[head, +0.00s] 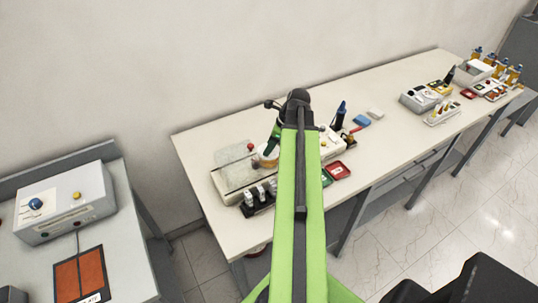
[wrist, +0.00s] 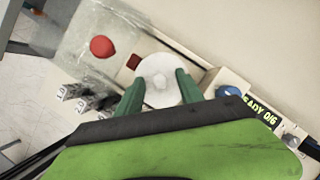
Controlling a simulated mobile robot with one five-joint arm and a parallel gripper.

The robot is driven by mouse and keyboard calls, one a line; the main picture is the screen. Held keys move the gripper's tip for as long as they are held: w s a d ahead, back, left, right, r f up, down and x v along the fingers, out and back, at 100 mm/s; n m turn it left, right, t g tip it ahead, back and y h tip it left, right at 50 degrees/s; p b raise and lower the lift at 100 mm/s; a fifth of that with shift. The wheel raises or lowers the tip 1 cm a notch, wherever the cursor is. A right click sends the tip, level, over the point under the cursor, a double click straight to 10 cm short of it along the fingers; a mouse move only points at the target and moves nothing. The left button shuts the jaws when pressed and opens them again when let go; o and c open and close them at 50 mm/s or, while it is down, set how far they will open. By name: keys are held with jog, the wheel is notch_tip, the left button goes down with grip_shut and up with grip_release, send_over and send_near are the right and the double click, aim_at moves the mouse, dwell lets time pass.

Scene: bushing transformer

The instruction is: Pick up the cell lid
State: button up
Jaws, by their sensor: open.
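A round, whitish disc with a small raised knob, which looks like the cell lid (wrist: 157,68), lies on the bench device in the wrist view. My gripper (wrist: 160,86) is open, with one green finger at each side of the disc's near half. I cannot tell whether the fingers touch it. In the head view my gripper (head: 271,149) points down over the device at the bench's left end.
A display reading "READY 0/6" (wrist: 261,109) and a blue button (wrist: 230,92) are to the right. Small numbered white blocks (wrist: 71,91) stand at left. The bench's middle (head: 385,130) is mostly clear.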

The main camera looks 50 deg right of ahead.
grip_shut()
jog(key=shift+r, duration=0.1)
